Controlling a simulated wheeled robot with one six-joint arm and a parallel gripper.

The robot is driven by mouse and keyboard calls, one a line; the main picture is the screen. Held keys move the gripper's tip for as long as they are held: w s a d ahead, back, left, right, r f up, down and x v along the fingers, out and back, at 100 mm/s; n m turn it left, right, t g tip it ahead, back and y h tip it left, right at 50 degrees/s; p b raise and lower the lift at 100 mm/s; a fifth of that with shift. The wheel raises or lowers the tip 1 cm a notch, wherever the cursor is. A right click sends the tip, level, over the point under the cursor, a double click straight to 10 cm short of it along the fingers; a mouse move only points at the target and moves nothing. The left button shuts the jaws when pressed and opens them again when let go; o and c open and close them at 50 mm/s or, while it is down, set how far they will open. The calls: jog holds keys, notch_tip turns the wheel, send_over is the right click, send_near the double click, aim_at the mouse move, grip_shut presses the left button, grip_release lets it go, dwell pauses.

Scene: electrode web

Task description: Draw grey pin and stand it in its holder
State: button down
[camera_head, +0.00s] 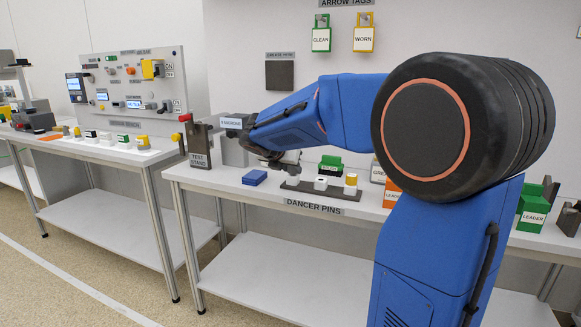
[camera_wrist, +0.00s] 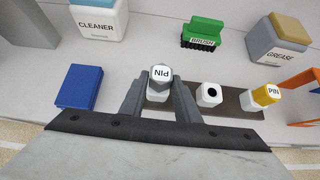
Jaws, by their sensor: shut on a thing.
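My gripper (camera_wrist: 159,84) is shut on the grey pin (camera_wrist: 162,74), whose white top reads PIN. The pin is upright above or in a white holder (camera_wrist: 157,96) at the left end of a dark strip; I cannot tell whether it is fully seated. In the head view my gripper (camera_head: 287,164) is low over the strip (camera_head: 330,192), labelled DANCER PINS. The middle white holder (camera_wrist: 209,95) shows an empty dark hole. A yellow pin (camera_wrist: 266,95), also marked PIN, stands at the right end.
A blue block (camera_wrist: 82,87) lies left of the strip. Behind are a cleaner bottle (camera_wrist: 98,22), a green brush (camera_wrist: 204,33) and a grease container (camera_wrist: 277,46). An orange frame (camera_wrist: 303,80) is at the right. A test stand (camera_head: 200,145) stands at the table's left end.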

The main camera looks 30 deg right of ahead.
jog(key=shift+f, duration=0.4)
jog(key=c, duration=1.3)
grip_release()
jog(key=shift+o, duration=0.2)
jog(key=v, duration=1.7)
jog(key=shift+s+r, duration=0.15)
jog(key=shift+r, duration=0.1)
jog(key=s+a+f+m+y, duration=0.3)
jog(key=s+f+m+y, duration=0.1)
jog(key=s+f+m, duration=0.8)
jog(key=s+a+f+m+g+y, duration=0.1)
jog(key=s+a+f+m+y, duration=0.2)
jog(key=s+f+m, duration=0.9)
jog(key=s+m+y, duration=0.1)
jog(key=s, duration=0.5)
jog(key=shift+s, duration=0.15)
